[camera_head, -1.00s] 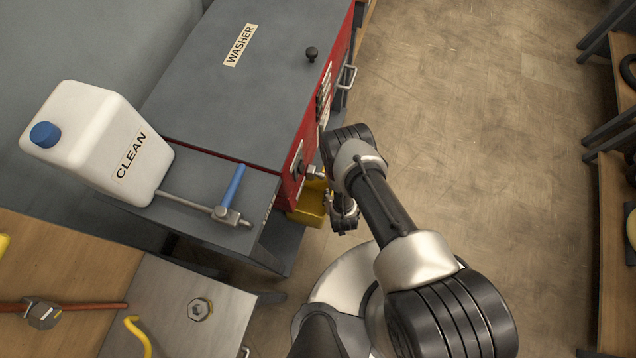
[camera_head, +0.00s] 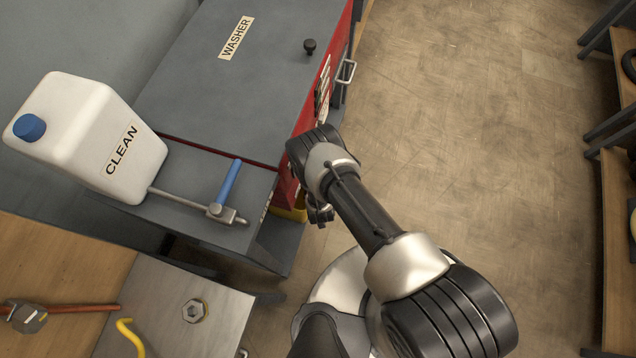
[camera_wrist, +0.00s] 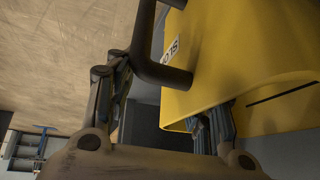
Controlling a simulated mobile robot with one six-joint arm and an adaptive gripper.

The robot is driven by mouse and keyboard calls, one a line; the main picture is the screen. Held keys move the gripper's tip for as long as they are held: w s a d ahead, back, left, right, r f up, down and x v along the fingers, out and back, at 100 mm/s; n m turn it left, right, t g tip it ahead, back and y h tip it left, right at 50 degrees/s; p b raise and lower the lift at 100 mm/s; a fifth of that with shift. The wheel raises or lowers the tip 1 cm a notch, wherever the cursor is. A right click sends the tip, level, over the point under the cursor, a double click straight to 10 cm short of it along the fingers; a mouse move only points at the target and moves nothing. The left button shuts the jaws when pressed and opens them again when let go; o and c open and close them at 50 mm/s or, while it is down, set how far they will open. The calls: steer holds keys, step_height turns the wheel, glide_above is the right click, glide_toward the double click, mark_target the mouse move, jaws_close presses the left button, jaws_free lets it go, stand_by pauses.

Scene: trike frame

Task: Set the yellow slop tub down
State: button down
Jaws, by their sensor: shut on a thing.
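The yellow slop tub (camera_wrist: 235,60) fills the upper right of the wrist view, close to the camera and steeply tilted in the picture. It has a partly visible label and a dark handle (camera_wrist: 160,72). My gripper (camera_wrist: 168,95) is shut on the tub, with one finger beside the handle and the other against the yellow wall. The exact contact is hard to make out. In the head view only a small yellow part of the tub (camera_head: 290,213) shows, low beside the washer. My gripper (camera_head: 320,213) is there too, mostly hidden beneath my arm.
The red and grey washer (camera_head: 225,85) stands directly left of my arm. A white CLEAN jug (camera_head: 95,130) and a blue-handled valve (camera_head: 228,185) are at its near end. A bench (camera_head: 60,260) is at lower left. Open floor (camera_head: 470,130) lies right, before shelving (camera_head: 615,200).

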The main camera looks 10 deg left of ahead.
steer(key=c, duration=0.7)
jaws_free()
steer(key=shift+f, duration=0.1)
steer(key=p+v, duration=0.5)
steer(key=v, duration=0.7)
steer(key=shift+r, duration=0.25)
